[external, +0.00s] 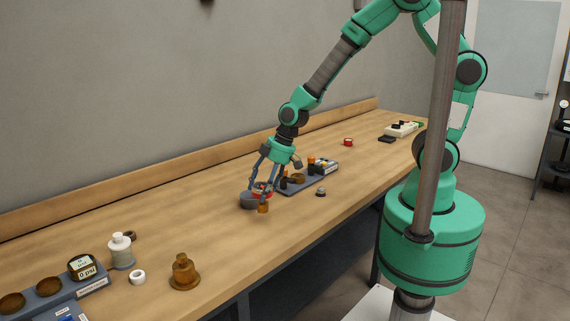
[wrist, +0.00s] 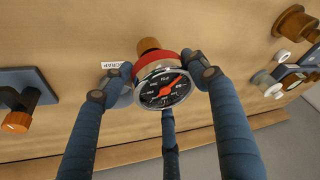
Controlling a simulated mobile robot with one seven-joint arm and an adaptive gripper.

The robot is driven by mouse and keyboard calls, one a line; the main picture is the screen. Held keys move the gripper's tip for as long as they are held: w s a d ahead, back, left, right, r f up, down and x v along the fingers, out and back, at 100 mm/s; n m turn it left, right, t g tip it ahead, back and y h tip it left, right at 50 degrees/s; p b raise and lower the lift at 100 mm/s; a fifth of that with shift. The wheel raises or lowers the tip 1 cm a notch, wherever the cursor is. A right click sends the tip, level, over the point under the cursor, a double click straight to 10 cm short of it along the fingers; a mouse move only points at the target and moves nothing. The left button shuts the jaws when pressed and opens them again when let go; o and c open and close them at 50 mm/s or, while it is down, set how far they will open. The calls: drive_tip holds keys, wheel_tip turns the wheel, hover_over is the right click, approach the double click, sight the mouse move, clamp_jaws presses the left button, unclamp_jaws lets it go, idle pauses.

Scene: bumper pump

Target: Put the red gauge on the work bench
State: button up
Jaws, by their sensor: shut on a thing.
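In the external view my gripper (external: 262,184) points down over the work bench (external: 215,226), and the gauge's red rim (external: 262,188) shows between the fingers. A grey round holder (external: 249,201) is right by the gauge, partly hidden; a "SCRAP" label (wrist: 112,65) shows there. I cannot tell whether the gauge touches the holder or the bench.
A grey tray (external: 297,188) with parts is just right of my gripper. A small round part (external: 321,192) lies in front of it. A brass fitting (external: 184,272), white bottle (external: 121,251) and white ring (external: 137,277) stand at the left. The front middle of the bench is clear.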

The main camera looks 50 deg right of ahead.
drive_tip(key=s+a+n+p, duration=0.1)
drive_tip(key=a+n+p, duration=0.1)
drive_tip(key=a, duration=1.8)
drive_tip(key=shift+r+g+y+p, duration=0.15)
drive_tip(key=shift+g+y+p, duration=0.15)
drive_tip(key=shift+g+p, duration=0.1)
drive_tip(key=shift+w+a, duration=0.1)
drive_tip(key=shift+a, duration=0.05)
drive_tip(key=w+a+f, duration=0.1)
drive_tip(key=w+a, duration=0.9)
drive_tip(key=a, duration=0.1)
drive_tip(key=shift+w+a+f, duration=0.25)
drive_tip(key=shift+w+a, duration=0.05)
drive_tip(key=shift+f+b, duration=0.4)
drive_tip(key=shift+f, duration=1.35)
drive_tip(key=shift+f, duration=0.2)
drive_tip(key=o, duration=1.6)
drive_tip(key=shift+c, duration=0.2)
